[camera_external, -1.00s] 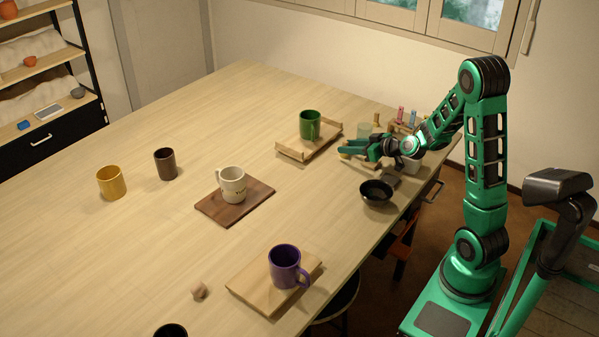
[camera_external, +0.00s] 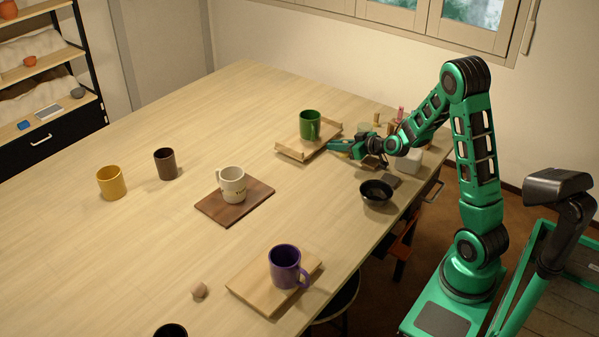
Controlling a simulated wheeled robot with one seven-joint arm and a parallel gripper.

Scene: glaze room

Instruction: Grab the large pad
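My gripper (camera_external: 335,147) is low over the far right part of the table, its fingers pointing left at the right edge of the wooden tray under the green mug. The fingers are small here and seen from the side, so I cannot tell whether they are open or hold anything. No thing stands out clearly as the large pad. A flat dark grey piece (camera_external: 387,180) lies behind the black bowl, partly hidden, and may be a pad. My gripper and wrist hide part of the table beneath them.
The green mug (camera_external: 309,125) stands on a wooden tray (camera_external: 291,154) close to my gripper. A black bowl (camera_external: 376,193) is nearer the table edge.

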